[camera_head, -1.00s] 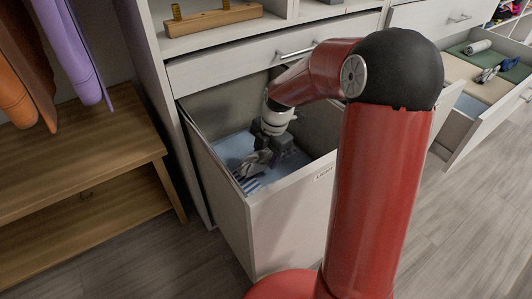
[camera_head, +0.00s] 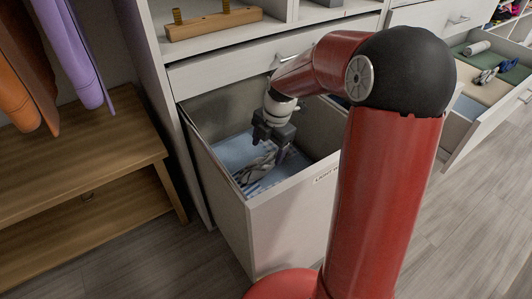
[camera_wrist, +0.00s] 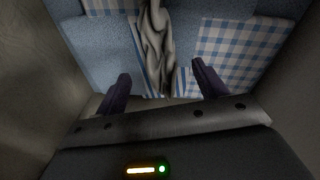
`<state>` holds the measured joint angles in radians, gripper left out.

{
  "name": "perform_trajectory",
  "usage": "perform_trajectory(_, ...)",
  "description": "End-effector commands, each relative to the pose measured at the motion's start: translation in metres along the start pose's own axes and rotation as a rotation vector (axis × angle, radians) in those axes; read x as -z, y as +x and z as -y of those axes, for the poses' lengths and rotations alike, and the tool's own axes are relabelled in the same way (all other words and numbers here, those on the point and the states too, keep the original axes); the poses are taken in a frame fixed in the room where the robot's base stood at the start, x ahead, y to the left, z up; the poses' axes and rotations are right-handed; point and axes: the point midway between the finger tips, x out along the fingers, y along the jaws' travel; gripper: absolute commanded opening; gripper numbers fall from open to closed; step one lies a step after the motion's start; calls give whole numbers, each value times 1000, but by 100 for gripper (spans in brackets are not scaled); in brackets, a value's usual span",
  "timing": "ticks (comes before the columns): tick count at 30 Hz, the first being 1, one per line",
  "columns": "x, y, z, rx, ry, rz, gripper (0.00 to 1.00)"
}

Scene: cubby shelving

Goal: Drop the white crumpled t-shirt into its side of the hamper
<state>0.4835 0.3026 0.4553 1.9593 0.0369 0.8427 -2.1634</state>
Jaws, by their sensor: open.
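The white crumpled t-shirt (camera_wrist: 153,45) looks greyish and lies bunched on top of other cloth in the hamper; it also shows in the head view (camera_head: 262,162). The hamper (camera_head: 290,200) is a pulled-out white bin with a label on its front edge. My gripper (camera_head: 270,146) points down inside the hamper's opening, above the t-shirt. In the wrist view my gripper (camera_wrist: 160,88) has its two dark fingers spread wide, with nothing held between them. The t-shirt lies beyond the fingertips, apart from them.
Blue and checked cloths (camera_wrist: 238,48) lie under the t-shirt. The hamper walls stand close around my gripper. A wooden bench (camera_head: 80,170) stands at left, with hanging clothes (camera_head: 75,50) above. An open drawer (camera_head: 490,95) juts out at right.

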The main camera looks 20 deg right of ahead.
Motion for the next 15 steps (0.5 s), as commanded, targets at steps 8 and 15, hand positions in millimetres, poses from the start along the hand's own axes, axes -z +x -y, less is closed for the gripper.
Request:
perform_trajectory(8, 0, -64, -1, -3, 0, 3, 71)
perform_trajectory(15, 0, -88, 0, -1, -1, 1, 71)
